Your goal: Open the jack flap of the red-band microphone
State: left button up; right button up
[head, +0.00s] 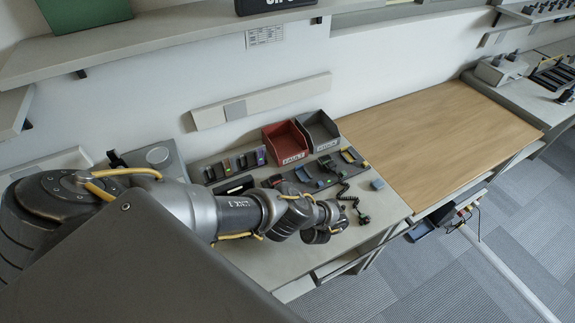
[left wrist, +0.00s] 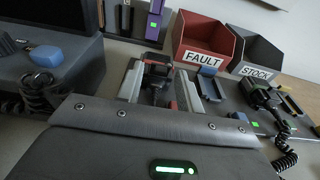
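My left gripper (head: 325,232) hangs over the front of the grey counter in the head view, its fingers hard to make out there. In the left wrist view, its two light grey fingers (left wrist: 160,88) stand apart. A dark handset-like thing with red on it (left wrist: 158,72) shows between them, perhaps the red-band microphone; contact with the fingers is unclear. Its jack flap cannot be made out. Another black microphone with a coiled cord (left wrist: 264,97) lies to the right. My right gripper is not in view.
A red FAULT bin (head: 287,143) and a grey STOCK bin (head: 319,131) stand behind the devices. Several small devices lie on the counter around my gripper. A bare wooden top (head: 440,130) to the right is clear. A shelf (head: 170,40) runs above.

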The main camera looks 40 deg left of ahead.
pick_arm(q)
jog(key=p+v, duration=0.2)
jog(key=v, duration=0.7)
jog(key=shift+s+d+r, duration=0.1)
jog(key=shift+s+d, duration=0.1)
jog(key=shift+d, duration=0.15)
jog(key=shift+s+d, duration=0.2)
jog(key=shift+d, duration=0.15)
jog(key=shift+d, duration=0.15)
